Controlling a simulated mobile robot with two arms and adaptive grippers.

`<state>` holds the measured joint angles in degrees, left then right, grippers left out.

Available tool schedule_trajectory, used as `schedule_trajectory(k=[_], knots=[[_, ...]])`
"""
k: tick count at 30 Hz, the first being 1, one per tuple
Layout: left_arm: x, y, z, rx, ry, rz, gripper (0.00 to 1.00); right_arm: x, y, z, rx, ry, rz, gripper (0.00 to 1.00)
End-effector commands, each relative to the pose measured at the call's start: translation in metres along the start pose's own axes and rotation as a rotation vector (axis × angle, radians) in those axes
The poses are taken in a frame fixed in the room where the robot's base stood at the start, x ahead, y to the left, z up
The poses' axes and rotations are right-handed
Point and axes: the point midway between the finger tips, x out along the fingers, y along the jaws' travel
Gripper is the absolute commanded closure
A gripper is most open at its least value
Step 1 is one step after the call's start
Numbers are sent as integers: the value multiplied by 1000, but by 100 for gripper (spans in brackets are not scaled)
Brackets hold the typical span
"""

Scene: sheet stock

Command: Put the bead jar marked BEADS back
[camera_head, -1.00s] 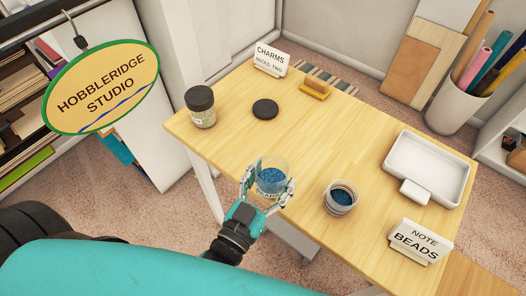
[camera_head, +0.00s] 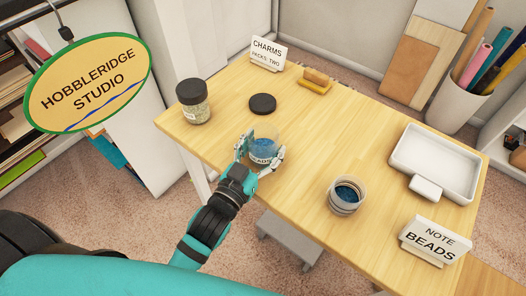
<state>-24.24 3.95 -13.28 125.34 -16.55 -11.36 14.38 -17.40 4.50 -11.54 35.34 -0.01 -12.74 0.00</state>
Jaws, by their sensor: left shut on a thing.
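The clear jar of blue beads (camera_head: 264,147), with part of its BEADS label showing, is between the fingers of my left gripper (camera_head: 259,154). The gripper is shut on it. The jar is upright and open at the top, over the left part of the table; I cannot tell whether it touches the top. A dark round lid (camera_head: 263,103) lies flat behind it. A second open container with blue contents (camera_head: 345,195) stands to the right. A sign reading NOTE BEADS (camera_head: 435,241) stands at the front right. My right gripper is not in view.
A dark-lidded jar (camera_head: 194,101) stands at the table's left corner. A CHARMS sign (camera_head: 268,54) and a yellow-brown block (camera_head: 315,80) are at the back. A white tray (camera_head: 477,165) is on the right. The table's middle (camera_head: 335,130) is clear.

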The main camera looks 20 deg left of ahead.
Motion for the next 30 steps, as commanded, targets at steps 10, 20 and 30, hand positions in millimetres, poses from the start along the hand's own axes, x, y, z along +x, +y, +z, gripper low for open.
schedule_trajectory(k=[10,20,30], knots=[[0,0,1,1,0,0,30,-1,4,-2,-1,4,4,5],[0,0,1,0,0,0,9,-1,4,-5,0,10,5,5],[-24,0,1,-1,-3,0,9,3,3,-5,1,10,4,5]])
